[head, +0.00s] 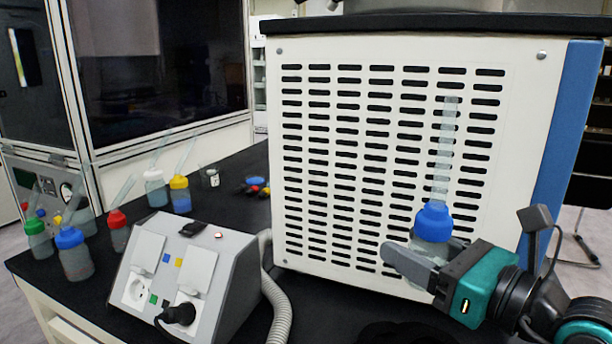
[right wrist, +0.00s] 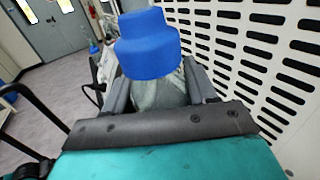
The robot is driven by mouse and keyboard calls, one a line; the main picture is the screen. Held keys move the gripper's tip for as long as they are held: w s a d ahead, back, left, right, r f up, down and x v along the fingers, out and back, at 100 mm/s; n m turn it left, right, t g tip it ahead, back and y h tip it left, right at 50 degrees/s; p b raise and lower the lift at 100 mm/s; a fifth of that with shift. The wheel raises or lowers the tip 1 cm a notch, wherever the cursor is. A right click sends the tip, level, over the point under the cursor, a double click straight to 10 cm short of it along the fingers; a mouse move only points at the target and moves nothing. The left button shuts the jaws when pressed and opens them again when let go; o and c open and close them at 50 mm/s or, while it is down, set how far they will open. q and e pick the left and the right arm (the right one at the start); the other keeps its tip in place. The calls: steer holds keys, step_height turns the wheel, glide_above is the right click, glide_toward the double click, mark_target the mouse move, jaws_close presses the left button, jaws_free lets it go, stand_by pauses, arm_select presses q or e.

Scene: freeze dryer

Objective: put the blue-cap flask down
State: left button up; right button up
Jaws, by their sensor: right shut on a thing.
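The blue-cap flask (head: 433,222) is upright in front of the freeze dryer's slotted white panel, with a clear tube rising from its cap. My right gripper (head: 415,264) is shut on the flask's body, just below the cap. In the right wrist view the flask's blue cap (right wrist: 147,44) stands between the fingers of my right gripper (right wrist: 160,92). The flask's base is hidden behind the gripper, so I cannot tell whether it touches the table. My left gripper is not in view.
The freeze dryer (head: 300,215) fills the right of the black table (head: 235,175). A grey socket box (head: 225,275) with a hose (head: 278,310) stands left of it. Several flasks with coloured caps, including another blue-capped one (head: 73,253), crowd the left end.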

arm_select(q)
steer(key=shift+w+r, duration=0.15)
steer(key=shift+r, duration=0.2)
arm_select(e)
steer(key=s+d+f+m+t+h, duration=0.1)
steer(key=s+d+f+h, duration=0.1)
steer(key=d+f, duration=0.3)
step_height(320, 180, down, 3)
steer(key=shift+s+r+m+t, duration=0.15)
steer(key=shift+s+m+t, duration=0.15)
steer(key=shift+s+m, duration=0.15)
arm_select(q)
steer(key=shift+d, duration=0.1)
arm_select(e)
steer(key=shift+d, duration=0.1)
